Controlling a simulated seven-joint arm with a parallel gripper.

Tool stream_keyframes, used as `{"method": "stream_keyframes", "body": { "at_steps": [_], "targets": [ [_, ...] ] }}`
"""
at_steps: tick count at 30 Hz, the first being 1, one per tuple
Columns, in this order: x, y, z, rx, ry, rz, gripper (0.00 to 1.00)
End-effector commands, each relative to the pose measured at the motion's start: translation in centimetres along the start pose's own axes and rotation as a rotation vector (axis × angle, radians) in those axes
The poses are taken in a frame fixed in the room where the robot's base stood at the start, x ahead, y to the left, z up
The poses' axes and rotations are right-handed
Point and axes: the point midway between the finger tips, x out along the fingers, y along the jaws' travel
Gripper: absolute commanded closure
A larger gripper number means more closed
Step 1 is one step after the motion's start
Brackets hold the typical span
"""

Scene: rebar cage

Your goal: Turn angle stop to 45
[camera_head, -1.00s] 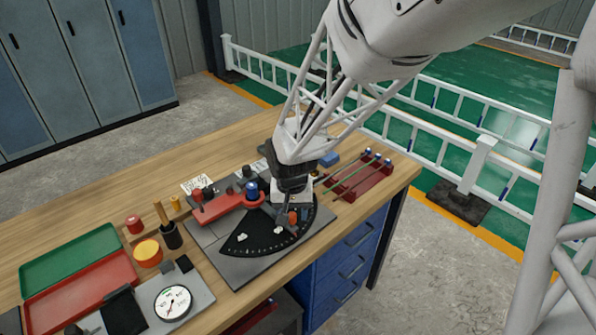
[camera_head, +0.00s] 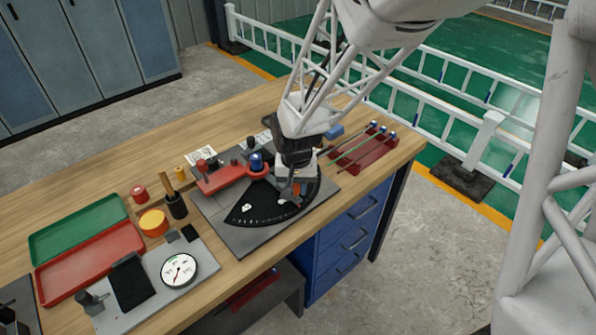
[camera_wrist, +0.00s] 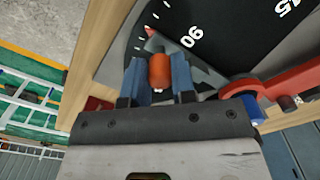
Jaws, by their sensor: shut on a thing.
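The angle stop has a black fan-shaped dial (camera_head: 262,214) with white marks on a grey plate (camera_head: 236,238). The wrist view shows its numbers 90 (camera_wrist: 189,37) and 45 (camera_wrist: 288,8). A grey pointer arm (camera_wrist: 205,70) with a red tip (camera_wrist: 150,32) points close to the 90 mark. An orange knob (camera_wrist: 160,66) stands on the pointer arm. My gripper (camera_wrist: 160,76) has its two blue fingers on either side of this knob and is shut on it. In the head view my gripper (camera_head: 293,190) hides part of the dial.
A red clamp arm (camera_head: 222,178) with a blue knob (camera_head: 256,161) is beside the dial. A red rack with rods (camera_head: 368,153) is to the right. A dial gauge (camera_head: 179,270), green tray (camera_head: 80,228) and red tray (camera_head: 88,262) are to the left.

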Motion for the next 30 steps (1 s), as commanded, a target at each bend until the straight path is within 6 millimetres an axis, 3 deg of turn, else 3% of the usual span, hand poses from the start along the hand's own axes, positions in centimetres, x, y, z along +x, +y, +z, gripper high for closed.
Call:
{"method": "stream_keyframes", "body": {
  "at_steps": [14,30],
  "targets": [
    [0.0,-0.9,0.9,0.075,0.001,0.000,1.00],
    [0.0,-5.6,3.9,0.440,0.000,-0.001,1.00]
  ]
}}
